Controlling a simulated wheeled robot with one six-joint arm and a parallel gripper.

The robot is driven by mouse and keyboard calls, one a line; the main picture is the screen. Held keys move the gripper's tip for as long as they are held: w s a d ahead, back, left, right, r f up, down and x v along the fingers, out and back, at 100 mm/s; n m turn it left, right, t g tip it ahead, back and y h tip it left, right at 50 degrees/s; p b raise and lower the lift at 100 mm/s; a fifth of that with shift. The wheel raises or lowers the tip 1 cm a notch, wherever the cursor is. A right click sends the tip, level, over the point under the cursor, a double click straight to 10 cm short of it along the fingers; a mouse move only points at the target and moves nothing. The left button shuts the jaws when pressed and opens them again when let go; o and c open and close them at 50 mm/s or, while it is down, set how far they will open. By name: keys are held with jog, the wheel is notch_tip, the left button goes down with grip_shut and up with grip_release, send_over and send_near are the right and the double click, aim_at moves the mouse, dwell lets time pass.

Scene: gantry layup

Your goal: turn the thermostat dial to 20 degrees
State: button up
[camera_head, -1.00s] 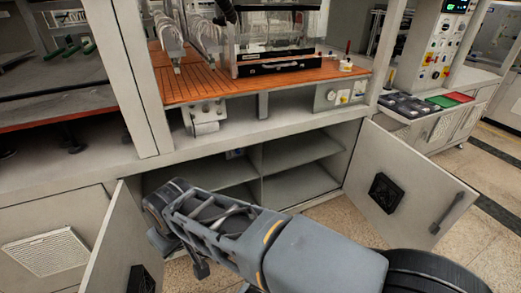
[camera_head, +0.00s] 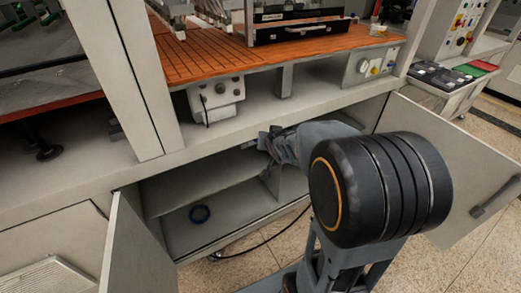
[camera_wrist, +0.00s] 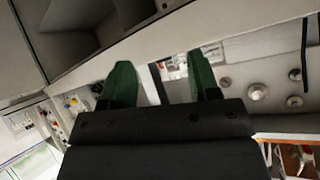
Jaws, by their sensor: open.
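I cannot make out a thermostat dial or its degree marks for certain. A pale box (camera_head: 215,98) with small round knobs hangs under the orange worktop in the head view. In the wrist view, which is roughly upside down, round knobs (camera_wrist: 259,92) show right of my gripper (camera_wrist: 160,82). A grey panel (camera_head: 372,66) with a yellow and a pale knob is further right in the head view. My gripper's green fingers are apart with nothing held between them. In the head view my arm reaches to the cabinet's upper edge, and the fingertips are not clear.
The orange worktop (camera_head: 210,62) is above. A dark cable (camera_head: 265,240) trails at the floor.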

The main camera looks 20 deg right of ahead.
jog(key=w+d+f+m+t+y+b, duration=0.2)
jog(key=w+d+f+t+y+b, duration=0.15)
jog(key=f, duration=0.55)
jog(key=w+d+f+m+t+y+b, duration=0.2)
jog(key=w+d+f+t+y+b, duration=0.15)
jog(key=f, duration=0.55)
jog(key=b+x, duration=0.1)
jog(key=x, duration=1.2)
jog(key=shift+w+d+r+h+b, duration=0.2)
jog(key=shift+w+d+h+b, duration=0.1)
jog(key=shift+h+b, duration=0.1)
jog(key=c, duration=0.9)
